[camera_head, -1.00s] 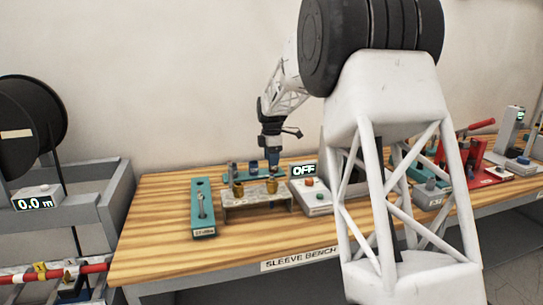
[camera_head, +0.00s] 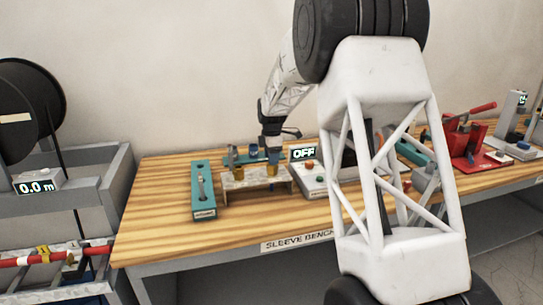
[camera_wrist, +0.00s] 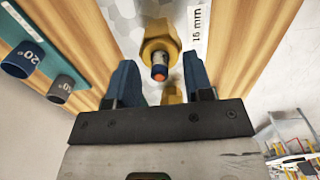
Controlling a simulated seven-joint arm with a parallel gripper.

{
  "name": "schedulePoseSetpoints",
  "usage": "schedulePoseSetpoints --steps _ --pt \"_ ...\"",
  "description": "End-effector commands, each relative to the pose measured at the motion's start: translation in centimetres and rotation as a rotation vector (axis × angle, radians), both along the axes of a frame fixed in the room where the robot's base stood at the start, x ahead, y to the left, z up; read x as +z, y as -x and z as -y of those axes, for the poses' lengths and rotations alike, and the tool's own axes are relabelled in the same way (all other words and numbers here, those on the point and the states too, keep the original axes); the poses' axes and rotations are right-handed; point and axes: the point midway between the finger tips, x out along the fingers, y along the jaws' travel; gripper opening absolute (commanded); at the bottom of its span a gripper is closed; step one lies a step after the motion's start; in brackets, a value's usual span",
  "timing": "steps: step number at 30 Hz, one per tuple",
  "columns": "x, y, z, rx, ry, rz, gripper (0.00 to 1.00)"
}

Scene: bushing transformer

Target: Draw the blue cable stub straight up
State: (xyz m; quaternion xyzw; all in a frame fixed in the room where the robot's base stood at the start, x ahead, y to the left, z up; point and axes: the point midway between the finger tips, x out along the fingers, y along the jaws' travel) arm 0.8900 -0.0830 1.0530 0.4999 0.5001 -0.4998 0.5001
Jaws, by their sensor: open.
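My gripper (camera_wrist: 161,66) is open, with one blue finger on each side of the stub and visible gaps between. In the head view my gripper (camera_head: 273,153) points down over the right brass fitting of a grey stand (camera_head: 257,184). The stub cannot be made out there.
A second brass fitting (camera_head: 239,173) stands at left on the stand. A teal holder (camera_head: 203,190) lies further left. A control box reading OFF (camera_head: 313,178) stands close at right. The wrist view shows blue and grey "20°" pieces (camera_wrist: 18,62). Bare wood lies in front.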

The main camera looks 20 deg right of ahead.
Motion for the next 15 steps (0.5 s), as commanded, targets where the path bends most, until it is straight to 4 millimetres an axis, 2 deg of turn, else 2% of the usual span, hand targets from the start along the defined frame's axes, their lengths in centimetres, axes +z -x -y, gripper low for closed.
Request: schedulePoseSetpoints --steps 2,10,11,15 --pt "0.01 0.00 0.00 0.000 0.000 0.000 0.44" --pt "0.02 0.00 0.00 0.000 0.000 0.000 0.03" --pt "0.02 0.00 0.00 0.000 0.000 0.000 0.00" --pt "0.04 0.00 0.00 0.000 0.000 0.000 0.00"
